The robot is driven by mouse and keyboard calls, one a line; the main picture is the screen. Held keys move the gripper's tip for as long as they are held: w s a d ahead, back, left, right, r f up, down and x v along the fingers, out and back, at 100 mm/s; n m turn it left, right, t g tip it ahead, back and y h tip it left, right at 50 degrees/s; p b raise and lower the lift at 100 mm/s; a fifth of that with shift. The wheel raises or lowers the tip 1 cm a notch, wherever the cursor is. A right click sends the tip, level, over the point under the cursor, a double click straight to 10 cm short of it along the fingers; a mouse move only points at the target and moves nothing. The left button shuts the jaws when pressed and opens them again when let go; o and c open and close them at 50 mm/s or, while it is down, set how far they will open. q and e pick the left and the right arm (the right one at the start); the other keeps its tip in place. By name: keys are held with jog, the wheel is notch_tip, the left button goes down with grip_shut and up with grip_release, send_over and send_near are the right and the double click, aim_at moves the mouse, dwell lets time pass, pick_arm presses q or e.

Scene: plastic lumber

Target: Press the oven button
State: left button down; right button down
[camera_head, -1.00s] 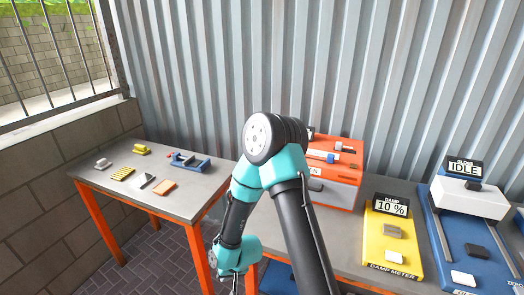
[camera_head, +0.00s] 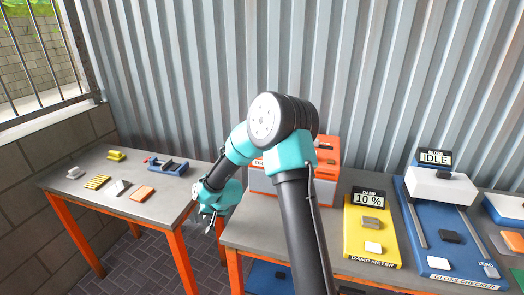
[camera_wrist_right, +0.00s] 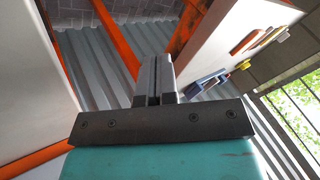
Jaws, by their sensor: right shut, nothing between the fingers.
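The oven is an orange-red box (camera_head: 325,172) at the back of the right table. My right arm crosses in front of it and hides most of its front and top; only the start of its label shows, and I cannot make out its button. My right gripper (camera_head: 208,222) hangs in the gap between the two tables, to the left of the oven and apart from it. In the right wrist view its fingers (camera_wrist_right: 154,78) are together with nothing between them. My left gripper is not in view.
A yellow damp meter (camera_head: 371,229) reading 10 % and a blue gloss checker (camera_head: 411,222) reading IDLE stand right of the oven. The left table (camera_head: 172,206) holds several small blocks and a blue clamp-like tool (camera_head: 167,166). A corrugated wall stands behind.

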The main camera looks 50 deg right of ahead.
jog(key=w+d+r+m+t, duration=0.1)
jog(key=w+d+r, duration=0.2)
jog(key=d+r, duration=1.05)
jog(key=s+d+r+t+h, duration=0.1)
jog(key=s+d+r, duration=0.3)
jog(key=d+r, duration=1.1)
jog(key=shift+d+r+m+t+h, duration=0.2)
jog(key=shift+d+m+t+h, duration=0.1)
jog(key=shift+d, duration=0.2)
jog(key=shift+f, duration=4.45)
jog(key=shift+f, duration=0.4)
